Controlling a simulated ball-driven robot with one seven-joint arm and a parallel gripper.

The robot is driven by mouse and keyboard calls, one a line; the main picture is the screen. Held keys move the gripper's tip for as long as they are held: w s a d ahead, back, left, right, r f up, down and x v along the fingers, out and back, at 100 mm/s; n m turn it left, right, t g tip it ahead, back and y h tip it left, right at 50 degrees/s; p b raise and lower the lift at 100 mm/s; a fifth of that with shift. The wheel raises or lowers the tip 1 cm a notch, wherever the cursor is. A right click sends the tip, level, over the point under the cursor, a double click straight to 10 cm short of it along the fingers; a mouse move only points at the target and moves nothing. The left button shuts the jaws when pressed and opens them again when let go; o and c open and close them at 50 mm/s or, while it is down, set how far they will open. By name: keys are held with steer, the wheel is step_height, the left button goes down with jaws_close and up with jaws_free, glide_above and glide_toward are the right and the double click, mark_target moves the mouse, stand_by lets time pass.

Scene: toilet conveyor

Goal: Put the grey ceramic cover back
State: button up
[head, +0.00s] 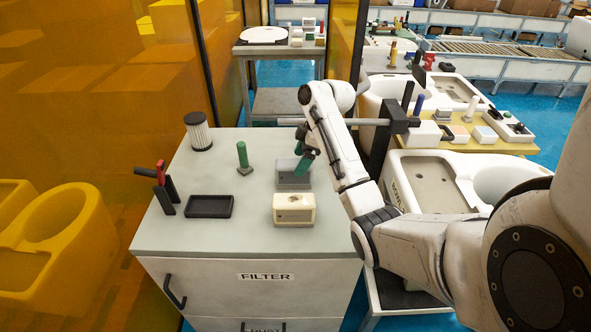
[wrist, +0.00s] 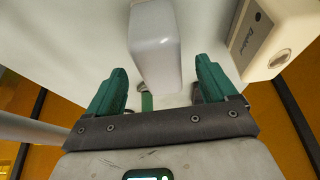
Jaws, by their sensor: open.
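The grey ceramic cover (head: 293,182) looks like a small rounded grey block and sits on the filter cabinet's top (head: 220,235). In the wrist view the cover (wrist: 153,40) shows between and beyond the two green fingers of my gripper (wrist: 163,75). The fingers are open with nothing held. I cannot tell how far the fingertips are from the cover.
A cream block (head: 294,209) stands close in front of the cover. A black tray (head: 209,207), a red-handled tool (head: 163,188), a green-handled tool (head: 243,158) and a filter (head: 198,131) stand to the left. Toilet bowls (head: 430,182) stand to the right. The cabinet's front left top is clear.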

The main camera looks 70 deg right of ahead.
steer(key=p+v, duration=0.2)
steer(key=v, duration=0.4)
steer(key=shift+r+p, duration=0.15)
steer(key=shift+p, duration=0.2)
